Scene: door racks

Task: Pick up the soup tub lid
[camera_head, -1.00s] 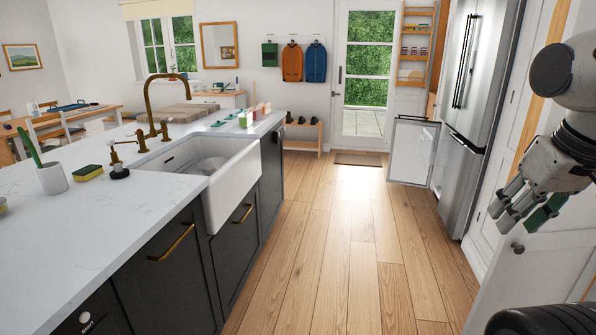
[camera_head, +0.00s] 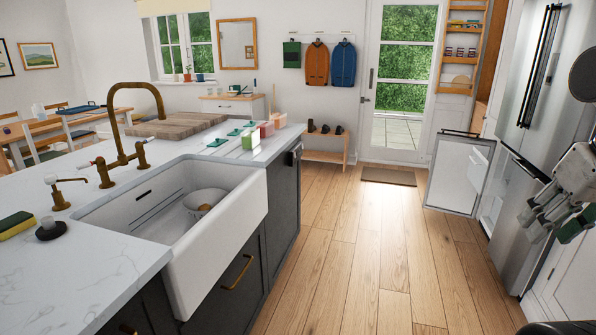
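My gripper (camera_head: 553,215) hangs at the right edge, in front of the fridge. Its grey fingers point down and left; a dark green piece shows beside them, and I cannot tell whether it is part of the gripper. Whether the fingers are open or shut is unclear. I cannot make out the soup tub lid for certain. A pale, rounded item (camera_head: 461,79) lies on the lower shelf of the wooden rack (camera_head: 484,55) by the glazed door, far from my gripper and too small to identify.
The white sink (camera_head: 224,241) and counter (camera_head: 110,279) stand on the left. An open white door panel (camera_head: 458,173) juts out beside the fridge (camera_head: 541,95). The wooden floor (camera_head: 350,248) between is clear.

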